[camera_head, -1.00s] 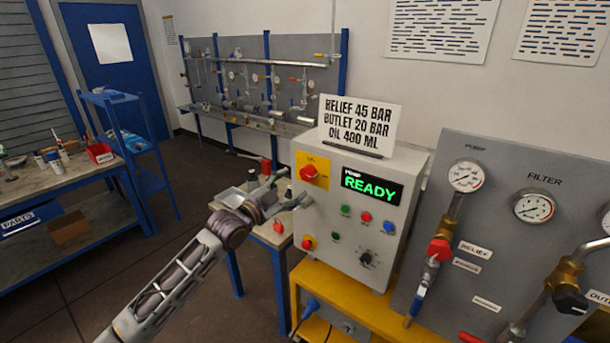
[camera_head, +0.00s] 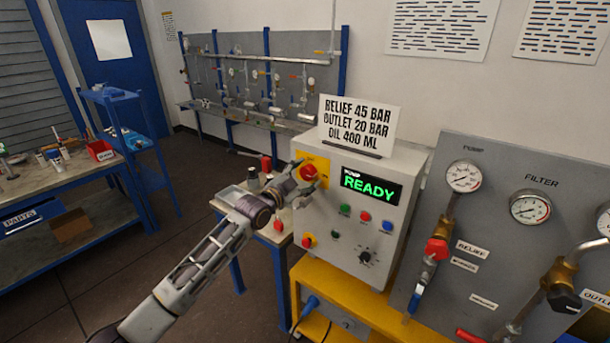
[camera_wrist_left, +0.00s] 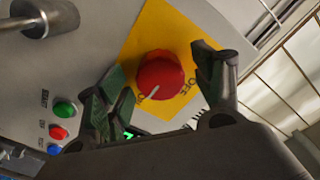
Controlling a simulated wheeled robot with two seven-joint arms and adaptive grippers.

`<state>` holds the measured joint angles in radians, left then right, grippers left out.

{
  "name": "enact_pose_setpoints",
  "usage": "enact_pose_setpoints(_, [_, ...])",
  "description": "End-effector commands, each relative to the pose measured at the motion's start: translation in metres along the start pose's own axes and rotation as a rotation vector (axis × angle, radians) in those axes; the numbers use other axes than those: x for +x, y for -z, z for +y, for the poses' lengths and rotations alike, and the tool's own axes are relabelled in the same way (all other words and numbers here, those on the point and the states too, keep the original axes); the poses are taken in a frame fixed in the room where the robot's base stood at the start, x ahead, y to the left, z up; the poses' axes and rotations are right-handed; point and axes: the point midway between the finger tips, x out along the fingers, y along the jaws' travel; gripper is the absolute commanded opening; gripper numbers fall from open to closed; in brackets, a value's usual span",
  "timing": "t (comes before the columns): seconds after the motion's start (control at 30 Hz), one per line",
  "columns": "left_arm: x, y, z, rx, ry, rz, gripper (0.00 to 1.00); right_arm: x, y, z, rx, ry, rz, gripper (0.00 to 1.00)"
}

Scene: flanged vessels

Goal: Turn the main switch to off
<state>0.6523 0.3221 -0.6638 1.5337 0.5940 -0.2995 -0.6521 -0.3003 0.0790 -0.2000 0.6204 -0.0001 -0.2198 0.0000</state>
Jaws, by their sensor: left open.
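The main switch is a red round knob (camera_head: 309,172) on a yellow plate (camera_head: 322,163) at the upper left of the grey control box (camera_head: 396,222). In the left wrist view the red knob (camera_wrist_left: 160,76) has a white pointer mark toward its lower left, and the word OFF shows on the yellow plate (camera_wrist_left: 188,35) to its right. My left gripper (camera_head: 303,178) is open at the knob. In the left wrist view its fingers (camera_wrist_left: 165,80) stand on either side of the knob; I cannot tell whether they touch it. My right gripper is not in view.
The box carries a lit READY display (camera_head: 371,184), several coloured buttons and a white sign (camera_head: 359,124) on top. A grey gauge panel (camera_head: 500,210) stands at the right. A small table (camera_head: 262,232) is behind my left arm.

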Motion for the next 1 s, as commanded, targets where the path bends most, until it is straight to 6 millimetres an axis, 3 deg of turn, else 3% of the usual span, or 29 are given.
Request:
enact_pose_setpoints(0.4, [0.0035,0.0001,0.0002,0.001,0.0,0.0,0.67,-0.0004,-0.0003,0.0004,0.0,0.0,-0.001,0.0])
enact_pose_setpoints(0.77, [0.0033,0.0001,0.0002,0.001,0.0,0.0,0.22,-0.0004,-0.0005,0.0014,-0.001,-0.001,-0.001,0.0])
enact_pose_setpoints(1.0, [0.0033,0.0001,0.0003,-0.012,-0.001,0.0,0.22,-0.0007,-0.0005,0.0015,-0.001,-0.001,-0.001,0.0])
